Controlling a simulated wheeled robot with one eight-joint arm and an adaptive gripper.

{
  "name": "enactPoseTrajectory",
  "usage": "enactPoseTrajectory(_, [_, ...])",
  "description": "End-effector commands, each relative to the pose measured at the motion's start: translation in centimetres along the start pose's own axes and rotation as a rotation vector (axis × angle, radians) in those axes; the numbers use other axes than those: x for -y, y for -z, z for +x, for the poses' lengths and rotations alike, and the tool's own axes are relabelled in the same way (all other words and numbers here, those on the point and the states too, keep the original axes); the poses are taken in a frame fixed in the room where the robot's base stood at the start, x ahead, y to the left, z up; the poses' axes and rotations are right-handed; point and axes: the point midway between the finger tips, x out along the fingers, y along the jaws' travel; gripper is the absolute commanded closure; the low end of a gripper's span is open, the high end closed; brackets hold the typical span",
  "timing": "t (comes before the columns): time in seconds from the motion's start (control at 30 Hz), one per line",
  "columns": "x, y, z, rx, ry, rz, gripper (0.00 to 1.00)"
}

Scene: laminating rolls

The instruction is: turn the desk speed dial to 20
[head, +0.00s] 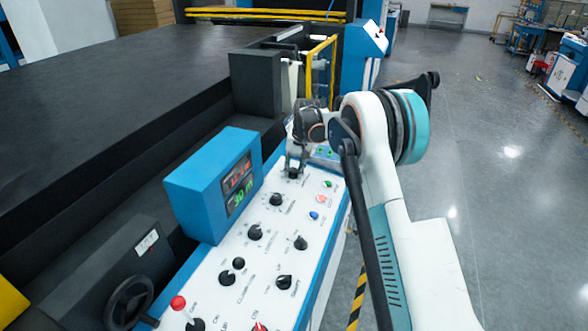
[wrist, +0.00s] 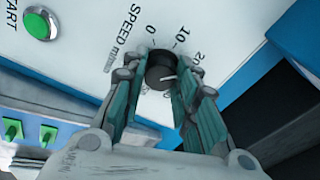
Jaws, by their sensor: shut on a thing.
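The speed dial (wrist: 161,70) is a round black knob on the white panel, marked "SPEED m/min", in the wrist view. My gripper (wrist: 160,78) has one finger on each side of the knob and is shut on it. The white pointer line on the knob points right and slightly down in the picture. The 0 and 10 marks show above the knob, and the 20 mark shows to its upper right. The fingers partly cover the other marks. In the head view my gripper (head: 294,168) is down at the far end of the control panel; it hides the dial there.
The control panel (head: 240,270) carries several other black knobs, small coloured buttons and a red-tipped lever (head: 178,303). A blue display box (head: 212,185) with red and green digits stands left of the panel. A green START button (wrist: 38,25) lies near the dial.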

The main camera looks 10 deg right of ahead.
Motion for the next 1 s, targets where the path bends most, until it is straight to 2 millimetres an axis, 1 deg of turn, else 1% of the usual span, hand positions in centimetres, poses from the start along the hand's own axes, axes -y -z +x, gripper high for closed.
enactPoseTrajectory(0.23, [0.0, 0.1, 0.0, -0.001, 0.0, 0.001, 0.96])
enactPoseTrajectory(0.27, [0.0, 0.1, 0.0, -0.001, 0.0, 0.001, 0.7])
enactPoseTrajectory(0.3, [0.0, 0.1, 0.0, -0.001, 0.0, 0.001, 0.61])
enactPoseTrajectory(0.33, [0.0, 0.0, 0.0, -0.001, 0.0, 0.001, 0.54])
enactPoseTrajectory(0.37, [0.0, 0.0, 0.0, -0.001, 0.0, 0.001, 0.52])
enactPoseTrajectory(0.67, [0.0, 0.0, -0.1, 0.0, 0.0, 0.001, 0.52])
enactPoseTrajectory(0.77, [0.0, 0.0, -0.5, 0.0, 0.0, 0.001, 0.52])
enactPoseTrajectory(0.87, [0.0, 0.0, -1.6, 0.0, 0.0, 0.001, 0.52])
enactPoseTrajectory(1.0, [0.0, 0.0, -4.3, 0.0, 0.0, 0.002, 0.52])
